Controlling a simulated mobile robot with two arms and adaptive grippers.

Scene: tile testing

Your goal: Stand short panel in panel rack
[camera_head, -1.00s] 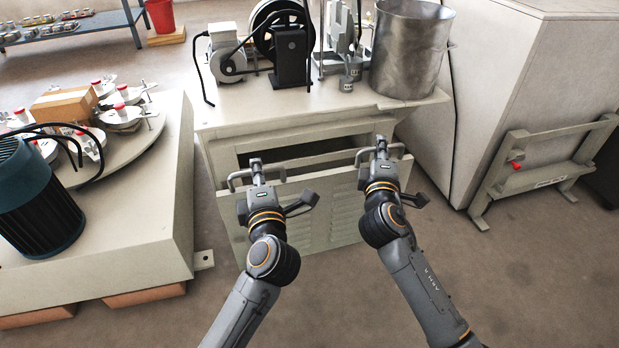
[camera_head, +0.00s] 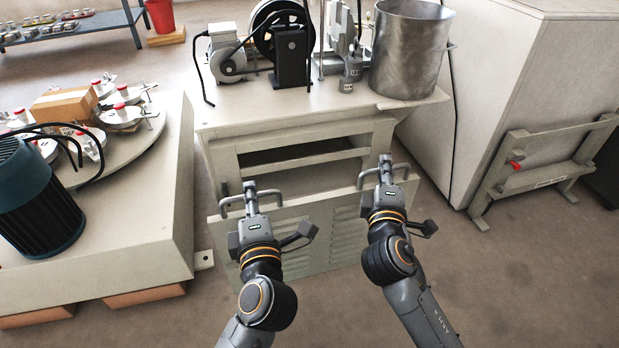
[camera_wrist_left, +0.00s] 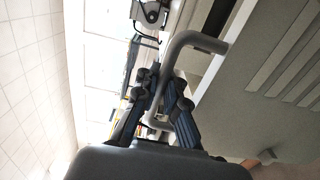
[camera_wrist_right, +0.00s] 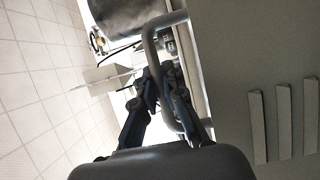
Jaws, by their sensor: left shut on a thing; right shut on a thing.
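The short panel (camera_head: 325,240) is a pale louvred plate with two grey bar handles on its upper edge. My left gripper (camera_head: 250,188) is shut on its left handle (camera_head: 275,192), and my right gripper (camera_head: 386,166) is shut on its right handle (camera_head: 368,178). The wrist views show the fingers around the left handle (camera_wrist_left: 190,42) and the right handle (camera_wrist_right: 151,45). The panel is roughly upright, in front of the cabinet opening and apart from it. The panel rack (camera_head: 545,170) is a grey-green frame with a red knob, at the right by a large pale housing. It looks empty.
The open cabinet (camera_head: 220,165) bears a motor, a wheel and a metal drum (camera_head: 410,50). A low plinth (camera_head: 150,240) with a round table stands close on the left. The large housing (camera_head: 530,80) stands on the right. Floor (camera_head: 500,270) is clear in front of the rack.

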